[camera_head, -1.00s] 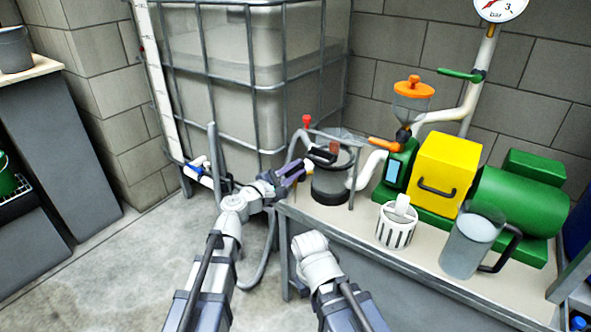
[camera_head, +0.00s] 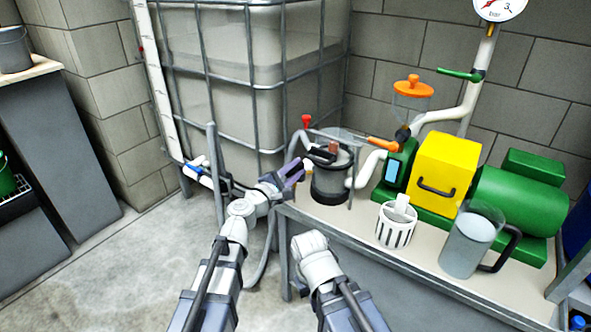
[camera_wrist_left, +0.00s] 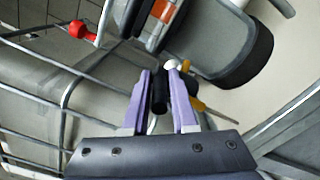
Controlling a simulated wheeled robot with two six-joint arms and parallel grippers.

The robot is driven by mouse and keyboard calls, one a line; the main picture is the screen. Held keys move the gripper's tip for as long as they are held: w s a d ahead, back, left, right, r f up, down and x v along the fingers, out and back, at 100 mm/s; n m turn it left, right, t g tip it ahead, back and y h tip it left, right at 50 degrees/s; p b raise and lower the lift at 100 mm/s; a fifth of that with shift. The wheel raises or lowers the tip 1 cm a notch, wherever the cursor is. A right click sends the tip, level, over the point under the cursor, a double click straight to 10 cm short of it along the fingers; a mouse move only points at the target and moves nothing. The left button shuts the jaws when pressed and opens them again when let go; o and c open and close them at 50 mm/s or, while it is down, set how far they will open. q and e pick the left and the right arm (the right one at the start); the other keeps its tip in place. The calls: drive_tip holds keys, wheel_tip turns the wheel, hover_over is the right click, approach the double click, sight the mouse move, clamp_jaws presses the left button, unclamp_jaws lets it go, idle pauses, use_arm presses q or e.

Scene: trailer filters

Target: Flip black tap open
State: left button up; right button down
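The black tap handle (camera_head: 321,155) is at the front left of the clear filter housing (camera_head: 332,180) on the bench. In the left wrist view a black bar (camera_wrist_left: 158,92), seemingly this handle, lies between my purple fingertips. My left gripper (camera_head: 293,172) reaches it from the lower left with its fingers apart; in the left wrist view the gripper (camera_wrist_left: 160,85) shows a gap beside the bar. I cannot tell whether a finger touches it. A white tip (camera_wrist_left: 172,65) shows just beyond. My right arm is low in the middle; its gripper is out of sight.
A red tap (camera_head: 306,121) stands behind the handle; it also shows in the left wrist view (camera_wrist_left: 78,29). A caged tank (camera_head: 250,90) is behind. A white strainer basket (camera_head: 396,225), a jug (camera_head: 468,245) and a green pump (camera_head: 515,205) occupy the bench (camera_head: 345,222).

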sight(286, 178)
use_arm(q)
drive_tip(key=o, duration=0.3)
drive_tip(key=shift+o, duration=0.2)
drive_tip(key=shift+s, duration=0.1)
drive_tip(key=v, duration=0.7)
drive_tip(key=shift+s+a, duration=0.25)
drive_tip(key=shift+s, duration=0.05)
